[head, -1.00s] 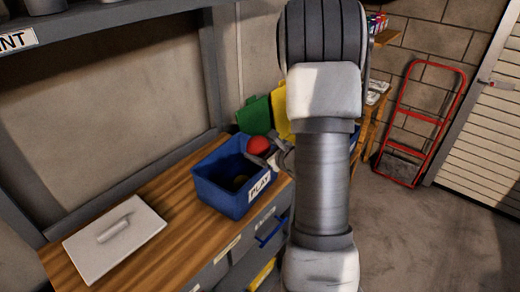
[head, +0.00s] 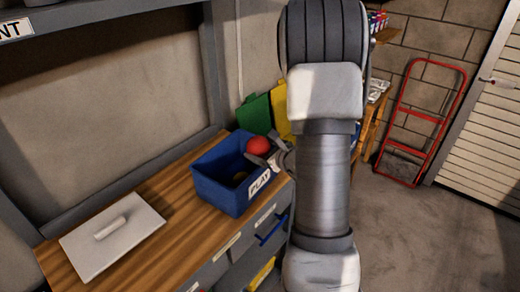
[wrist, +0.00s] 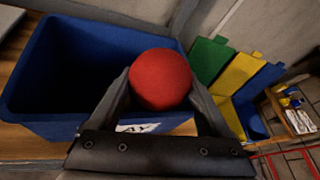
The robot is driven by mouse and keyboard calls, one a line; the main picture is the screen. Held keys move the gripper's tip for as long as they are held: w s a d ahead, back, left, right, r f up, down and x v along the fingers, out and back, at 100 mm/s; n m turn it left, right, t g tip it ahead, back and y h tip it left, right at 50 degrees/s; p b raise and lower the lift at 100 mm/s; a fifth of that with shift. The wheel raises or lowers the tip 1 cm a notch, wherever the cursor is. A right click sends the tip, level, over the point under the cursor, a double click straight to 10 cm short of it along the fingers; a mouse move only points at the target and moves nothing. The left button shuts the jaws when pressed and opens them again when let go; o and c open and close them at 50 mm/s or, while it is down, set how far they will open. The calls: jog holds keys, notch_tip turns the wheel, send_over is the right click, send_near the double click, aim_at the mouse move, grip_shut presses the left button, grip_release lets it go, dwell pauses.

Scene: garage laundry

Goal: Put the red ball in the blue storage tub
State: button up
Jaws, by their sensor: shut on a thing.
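The red ball (head: 258,146) is held between the fingers of my gripper (head: 266,157), near the right side of the blue storage tub (head: 222,190). In the wrist view the red ball (wrist: 160,79) sits between both fingertips (wrist: 163,88), in front of the tub's right end. The blue tub (wrist: 50,125) is open at the top and bears a "PLAY" label. A small dark yellowish thing (head: 240,177) lies inside it; its shape is unclear. My arm hides part of the area right of the tub.
A grey lid with a handle (head: 112,236) lies on the wooden worktop (head: 165,225), left of the tub. Green (head: 254,115) and yellow (head: 281,105) bins stand behind it. A red hand truck (head: 425,125) leans against the far wall.

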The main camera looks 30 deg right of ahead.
jog(key=o, duration=1.2)
jog(key=shift+o, duration=0.2)
